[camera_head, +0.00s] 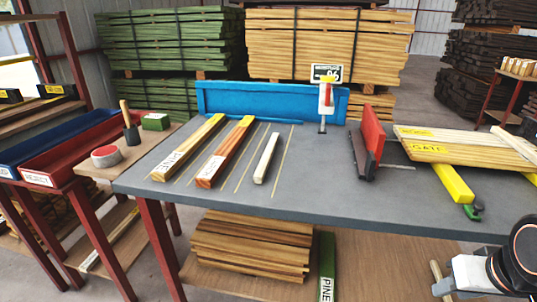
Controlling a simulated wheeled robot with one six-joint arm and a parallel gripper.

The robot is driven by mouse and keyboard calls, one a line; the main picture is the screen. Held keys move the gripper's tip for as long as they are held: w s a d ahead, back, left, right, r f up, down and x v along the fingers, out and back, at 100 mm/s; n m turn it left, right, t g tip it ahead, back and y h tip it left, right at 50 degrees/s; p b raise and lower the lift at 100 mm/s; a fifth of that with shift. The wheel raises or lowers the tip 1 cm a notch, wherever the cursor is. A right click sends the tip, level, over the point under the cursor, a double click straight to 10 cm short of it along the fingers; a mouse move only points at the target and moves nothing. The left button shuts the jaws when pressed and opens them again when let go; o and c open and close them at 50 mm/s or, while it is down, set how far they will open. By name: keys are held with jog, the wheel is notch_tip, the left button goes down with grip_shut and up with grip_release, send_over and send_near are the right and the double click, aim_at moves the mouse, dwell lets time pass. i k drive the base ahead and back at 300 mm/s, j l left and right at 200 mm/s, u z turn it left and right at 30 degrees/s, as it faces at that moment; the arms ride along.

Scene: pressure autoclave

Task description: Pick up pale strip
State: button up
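The pale strip (266,158) is a short, narrow, whitish bar. It lies flat on the grey table top (330,205), between thin lines marked on the surface, and nothing covers it. To its left lie an orange-brown strip (226,152) and a yellowish strip labelled PINE (188,147), each with a yellow far end. Part of my arm shows at the lower right, well away from the pale strip. I cannot make out my gripper's fingers.
A blue raised board (270,101) runs along the back edge. A red-and-white upright tool (325,105) stands there. A red-and-black block (370,146), pale boards (465,146) and a yellow bar (455,185) occupy the right. Table space in front of the pale strip is clear.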

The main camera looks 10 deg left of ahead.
aim_at(260, 173)
jog(key=l+u, duration=0.1)
jog(key=u, duration=0.3)
jog(key=l+u, duration=0.1)
jog(key=u, duration=0.3)
jog(key=l+u, duration=0.15)
jog(key=u, duration=0.25)
jog(key=l+u, duration=0.1)
jog(key=u, duration=0.35)
jog(key=l+u, duration=0.1)
jog(key=l, duration=0.45)
jog(key=k, duration=0.05)
